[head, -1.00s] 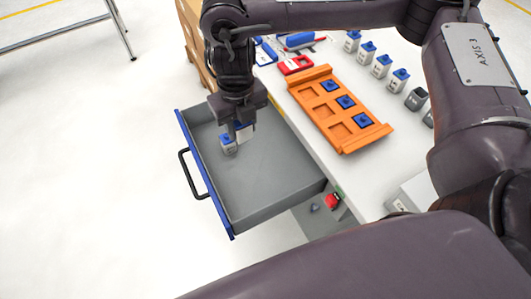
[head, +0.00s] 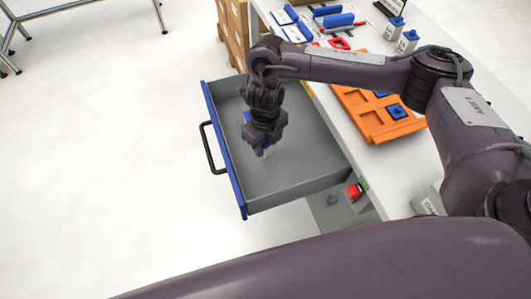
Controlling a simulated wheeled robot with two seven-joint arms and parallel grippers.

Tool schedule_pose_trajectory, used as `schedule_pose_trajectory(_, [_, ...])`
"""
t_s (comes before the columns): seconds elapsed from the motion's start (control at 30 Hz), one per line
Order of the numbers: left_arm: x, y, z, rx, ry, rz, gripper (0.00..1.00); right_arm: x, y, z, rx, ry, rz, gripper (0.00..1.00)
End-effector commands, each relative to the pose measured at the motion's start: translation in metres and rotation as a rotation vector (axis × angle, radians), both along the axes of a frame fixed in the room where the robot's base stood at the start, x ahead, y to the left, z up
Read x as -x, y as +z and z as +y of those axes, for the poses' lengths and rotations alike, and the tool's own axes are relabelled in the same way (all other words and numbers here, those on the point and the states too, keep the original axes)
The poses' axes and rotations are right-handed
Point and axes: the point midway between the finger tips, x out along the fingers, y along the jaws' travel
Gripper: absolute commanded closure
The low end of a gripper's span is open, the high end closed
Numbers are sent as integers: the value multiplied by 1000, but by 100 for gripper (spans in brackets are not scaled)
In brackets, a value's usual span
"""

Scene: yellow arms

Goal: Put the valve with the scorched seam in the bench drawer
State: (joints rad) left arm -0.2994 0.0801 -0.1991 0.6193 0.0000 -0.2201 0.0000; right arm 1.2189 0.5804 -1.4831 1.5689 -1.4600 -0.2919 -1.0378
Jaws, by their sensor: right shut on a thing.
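The bench drawer (head: 300,168), grey inside with a blue front, stands pulled open. My right gripper (head: 265,151) points down inside it and is shut on a small pale valve, mostly hidden by the jaws. A bit of blue (head: 247,117) shows behind the gripper, probably the cap of another valve in the drawer. No scorched seam can be made out. My left gripper is not in view.
An orange tray (head: 372,127) with blue-topped pieces lies on the white bench, below my right arm. Two blue-capped valves (head: 408,42) stand farther back. Blue-handled tools (head: 335,20) and a red item (head: 339,43) lie at the far end. Floor left of the drawer is clear.

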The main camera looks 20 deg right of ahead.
Motion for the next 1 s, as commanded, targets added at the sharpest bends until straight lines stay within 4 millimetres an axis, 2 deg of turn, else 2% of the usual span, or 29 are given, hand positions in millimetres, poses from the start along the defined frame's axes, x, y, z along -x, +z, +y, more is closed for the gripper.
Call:
schedule_pose_trajectory(0.13, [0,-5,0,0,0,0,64,0,-13,0,0,0,1,88])
schedule_pose_trajectory(0.33, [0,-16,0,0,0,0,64,1,-42,0,-1,-2,3,88])
schedule_pose_trajectory(0.8, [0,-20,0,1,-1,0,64,0,-50,0,0,0,0,88])
schedule_pose_trajectory(0.83, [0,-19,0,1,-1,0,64,0,-49,0,0,0,0,61])
schedule_pose_trajectory(1.0, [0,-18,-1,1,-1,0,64,0,-48,0,0,0,0,42])
